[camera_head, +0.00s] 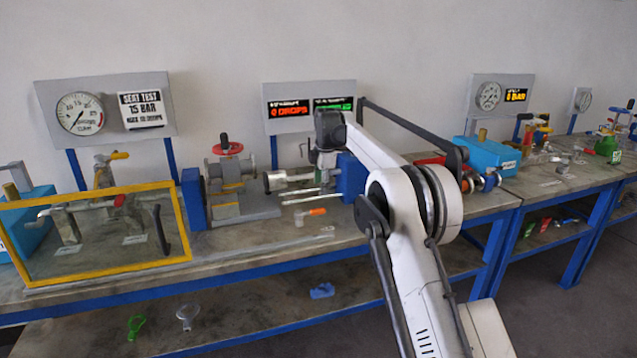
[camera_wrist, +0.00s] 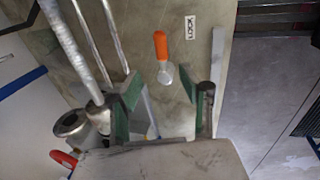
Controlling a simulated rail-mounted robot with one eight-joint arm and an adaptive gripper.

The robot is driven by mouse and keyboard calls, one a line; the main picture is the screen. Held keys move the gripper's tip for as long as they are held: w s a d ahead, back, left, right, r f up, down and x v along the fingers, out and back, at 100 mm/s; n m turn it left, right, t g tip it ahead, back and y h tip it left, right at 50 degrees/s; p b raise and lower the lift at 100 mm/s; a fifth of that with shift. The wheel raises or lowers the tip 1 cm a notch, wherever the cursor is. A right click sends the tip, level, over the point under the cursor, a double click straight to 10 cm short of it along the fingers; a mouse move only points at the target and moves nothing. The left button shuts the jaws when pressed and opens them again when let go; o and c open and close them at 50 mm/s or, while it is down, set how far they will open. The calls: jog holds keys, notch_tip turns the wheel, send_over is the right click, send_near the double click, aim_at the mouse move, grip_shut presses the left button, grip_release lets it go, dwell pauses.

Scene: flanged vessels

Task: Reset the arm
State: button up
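My gripper (camera_wrist: 168,100) shows in the wrist view with its two green-padded fingers spread apart and nothing between them. It points down over the bench top. A small orange-handled tool (camera_wrist: 161,46) lies on the bench just beyond the fingertips; it also shows in the head view (camera_head: 316,211). In the head view my white arm reaches over the bench to the middle station, and its dark wrist end is above the metal rods (camera_head: 300,190). The fingers themselves cannot be made out clearly there.
Metal rods (camera_wrist: 88,50) run close beside the left finger. A flanged vessel with a red handwheel (camera_head: 224,145) stands left of my wrist. A yellow-framed clear guard (camera_head: 100,270) stands at the left. A blue box (camera_head: 490,156) is at the right.

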jog(key=s+d+r+m+t, duration=0.1)
jog(key=s+d+r+m, duration=0.15)
jog(key=s+r, duration=0.35)
jog(key=s+d+r+m, duration=0.1)
jog(key=s+r+m, duration=0.2)
jog(key=s+r, duration=0.25)
jog(key=s+d+r+m+t, duration=0.1)
jog(key=s+d+r+m, duration=0.15)
jog(key=s, duration=0.55)
jog(key=s+d+r+m, duration=0.1)
jog(key=s+r+m, duration=0.25)
jog(key=s, duration=0.55)
jog(key=s+d+f+m, duration=0.1)
jog(key=s+f+m, duration=0.2)
jog(key=s, duration=0.8)
jog(key=s+d+f+m+t, duration=0.1)
jog(key=s+d+f+m, duration=0.1)
jog(key=s+f, duration=0.4)
jog(key=s+d+f+m+t, duration=0.1)
jog(key=s+f+m, duration=0.3)
jog(key=s, duration=1.1)
jog(key=shift+s+d+f+h, duration=0.2)
jog(key=shift+s+f+h, duration=0.05)
jog(key=shift+s+h, duration=0.15)
